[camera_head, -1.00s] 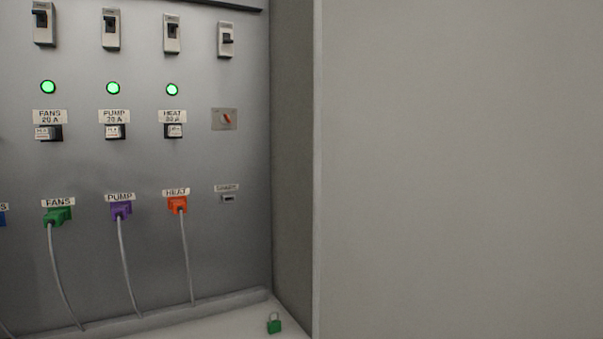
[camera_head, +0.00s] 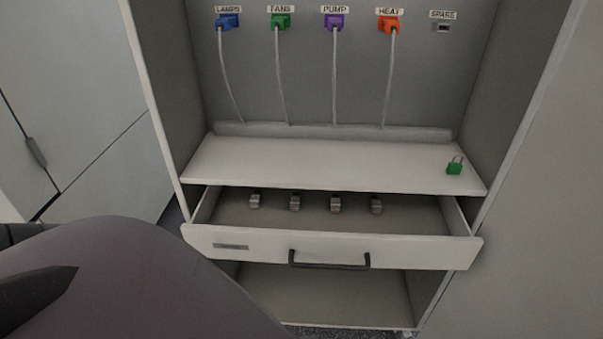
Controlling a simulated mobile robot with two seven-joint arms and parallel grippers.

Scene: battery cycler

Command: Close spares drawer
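The spares drawer (camera_head: 400,250) is pulled out of the cabinet below the white shelf. Its white front carries a dark bar handle (camera_head: 329,265) in the middle and a small grey label (camera_head: 230,246) at the left. Several small grey spare parts lie in a row inside, toward the back, including one at the left (camera_head: 255,201) and one at the right (camera_head: 376,205). A large dark part of my own body fills the lower left and comes close to the drawer's left front. Neither of my grippers shows.
A green padlock (camera_head: 454,167) stands on the right end of the white shelf (camera_head: 330,165). Coloured plugs with grey cables, such as the orange HEAT plug (camera_head: 388,24), hang on the back panel. An open compartment (camera_head: 330,295) lies below the drawer. Cabinet side walls flank it.

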